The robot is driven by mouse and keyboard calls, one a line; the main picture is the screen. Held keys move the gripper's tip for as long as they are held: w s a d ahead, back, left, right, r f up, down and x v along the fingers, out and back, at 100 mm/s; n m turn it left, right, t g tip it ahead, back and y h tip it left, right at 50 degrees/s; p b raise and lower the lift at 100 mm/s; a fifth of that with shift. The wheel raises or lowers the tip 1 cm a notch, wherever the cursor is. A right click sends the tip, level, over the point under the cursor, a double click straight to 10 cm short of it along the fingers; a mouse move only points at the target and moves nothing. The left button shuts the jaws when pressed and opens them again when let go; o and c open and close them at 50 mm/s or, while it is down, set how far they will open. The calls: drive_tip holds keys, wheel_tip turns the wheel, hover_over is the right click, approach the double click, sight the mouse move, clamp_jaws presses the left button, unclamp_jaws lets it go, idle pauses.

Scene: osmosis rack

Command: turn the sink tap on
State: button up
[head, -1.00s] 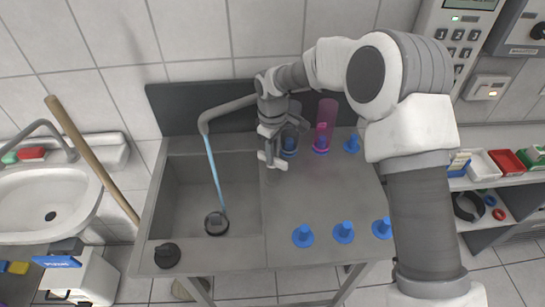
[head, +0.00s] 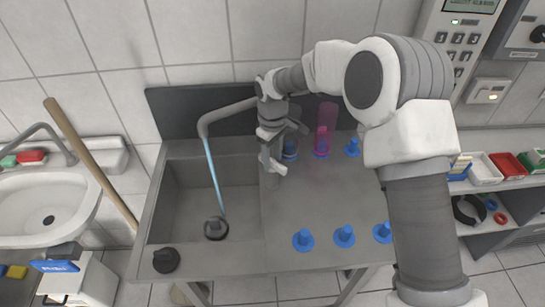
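The grey sink tap (head: 228,109) arches over the left basin of the steel sink unit (head: 170,205). A thin light-blue stream (head: 214,172) runs from its spout down to the dark round drain piece (head: 215,228). My gripper (head: 272,173) points down just right of the basin, over the edge of the flat worktop. It is beside the tap, and my wrist hides the tap's right end and any handle there. I see nothing held between the fingers, but their gap is too small to judge.
Blue pegs (head: 344,235) stand along the worktop's front, with more at the back. A pink translucent cylinder (head: 326,125) stands behind my gripper. A black knob (head: 166,260) sits at the front left. The middle of the worktop is clear.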

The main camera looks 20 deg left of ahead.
sight(272, 160)
wheel_tip(272, 160, up, 18)
drive_tip(key=shift+f, duration=0.25)
idle(0.4)
idle(0.3)
